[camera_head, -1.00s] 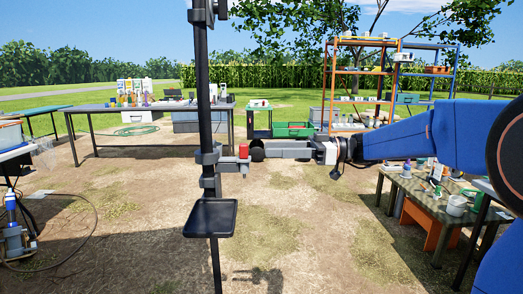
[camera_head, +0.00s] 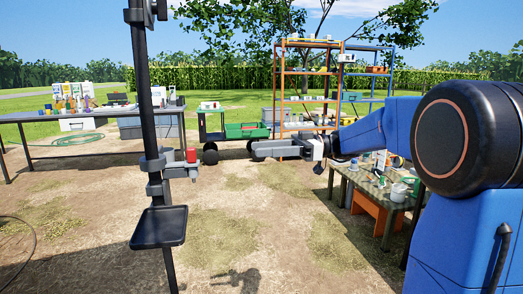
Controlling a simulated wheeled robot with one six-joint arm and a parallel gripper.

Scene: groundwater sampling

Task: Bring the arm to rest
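My gripper (camera_head: 253,149) is at the end of my blue arm, which reaches in from the right. It is held level in mid-picture, pointing left. Its grey fingers show side-on, so I cannot tell whether they are open or shut. No object shows clearly between them. The fingertips stand apart, in the picture, from a small red piece (camera_head: 192,155) on a grey clamp of a black pole (camera_head: 149,90). Clear ground shows between them.
The pole carries a black tray (camera_head: 159,227) lower down. A cluttered table (camera_head: 393,213) stands at right, below my arm. A long grey table (camera_head: 30,116) is at back left. An orange shelf rack (camera_head: 276,90) and a green crate (camera_head: 247,131) are behind. The middle ground is clear.

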